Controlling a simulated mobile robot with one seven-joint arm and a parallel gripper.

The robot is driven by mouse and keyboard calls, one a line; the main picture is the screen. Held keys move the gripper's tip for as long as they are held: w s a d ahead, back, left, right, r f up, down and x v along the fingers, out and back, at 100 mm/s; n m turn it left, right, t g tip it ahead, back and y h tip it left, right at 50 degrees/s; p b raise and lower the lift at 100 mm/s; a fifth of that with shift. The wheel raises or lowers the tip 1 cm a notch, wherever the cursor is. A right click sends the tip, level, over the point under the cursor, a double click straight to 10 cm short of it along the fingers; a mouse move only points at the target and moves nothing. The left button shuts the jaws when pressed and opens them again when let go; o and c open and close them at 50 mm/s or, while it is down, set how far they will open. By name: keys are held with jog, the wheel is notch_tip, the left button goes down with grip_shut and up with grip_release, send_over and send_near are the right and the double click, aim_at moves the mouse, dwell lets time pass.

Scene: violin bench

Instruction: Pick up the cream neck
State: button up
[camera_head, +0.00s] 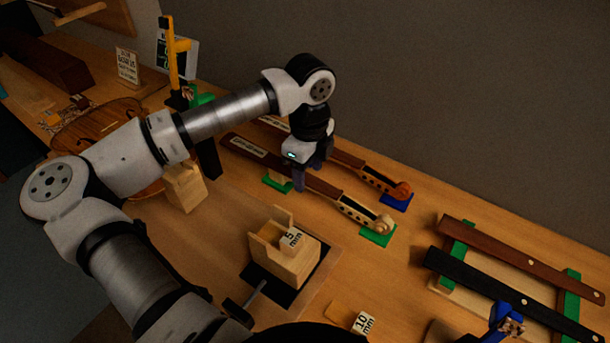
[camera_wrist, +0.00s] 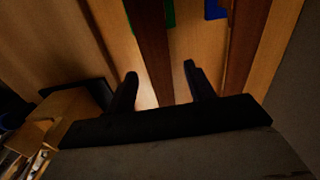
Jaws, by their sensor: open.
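The cream neck (camera_head: 355,209) lies on the bench with a pale scroll at its right end and a dark brown fingerboard. Green supports (camera_head: 378,236) sit under it. My gripper (camera_head: 308,180) points down over its fingerboard, hiding part of it. In the wrist view, the dark fingerboard (camera_wrist: 152,50) runs between my two open fingers (camera_wrist: 160,75), closer to the left one. Nothing is gripped. I cannot tell how far the fingertips are above the bench.
A second neck with an orange-brown scroll (camera_head: 397,188) lies just behind, on a blue support (camera_head: 397,203). A wooden cradle (camera_head: 283,262) stands in front. Two dark fingerboards (camera_head: 515,258) lie on a rack at right. A violin body (camera_head: 95,125) is at left.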

jog(key=shift+f, duration=0.5)
grip_shut()
